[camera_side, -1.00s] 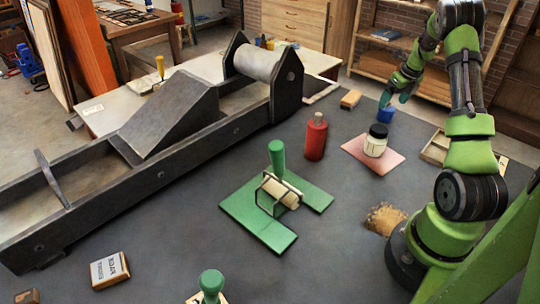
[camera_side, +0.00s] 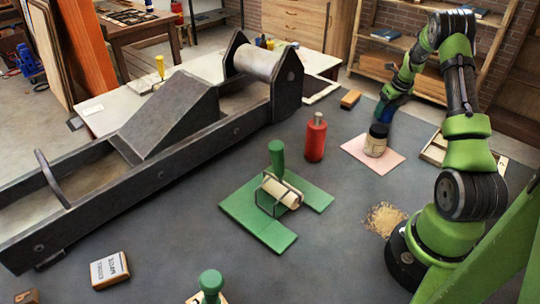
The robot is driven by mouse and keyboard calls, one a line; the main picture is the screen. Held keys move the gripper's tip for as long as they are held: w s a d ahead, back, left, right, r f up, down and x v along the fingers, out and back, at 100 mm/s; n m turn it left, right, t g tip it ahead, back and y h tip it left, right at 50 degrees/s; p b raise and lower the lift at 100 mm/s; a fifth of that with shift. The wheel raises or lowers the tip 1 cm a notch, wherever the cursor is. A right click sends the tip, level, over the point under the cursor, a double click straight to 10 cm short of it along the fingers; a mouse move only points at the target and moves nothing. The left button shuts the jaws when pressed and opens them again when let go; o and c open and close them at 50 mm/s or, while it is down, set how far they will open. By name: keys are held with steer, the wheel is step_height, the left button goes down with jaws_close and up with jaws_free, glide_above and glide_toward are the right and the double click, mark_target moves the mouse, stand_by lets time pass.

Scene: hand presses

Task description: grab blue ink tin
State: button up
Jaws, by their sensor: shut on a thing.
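The blue ink tin (camera_side: 383,115) stands on the dark table at the back right, just behind a jar with a dark lid. Only part of its blue side shows. My gripper (camera_side: 386,105) reaches down from above and is shut on the tin. The fingers are small in this view and partly merge with the tin, so their exact contact is hard to see.
The jar (camera_side: 376,141) stands on a pink sheet (camera_side: 390,160) close in front of the tin. A red bottle (camera_side: 316,138) and a small wooden block (camera_side: 350,99) are to the left. A wooden tray (camera_side: 434,150) lies to the right. A green plate with a roller (camera_side: 265,217) is nearer.

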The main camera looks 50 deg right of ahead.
steer(key=shift+c, duration=1.4)
steer(key=shift+r, duration=0.1)
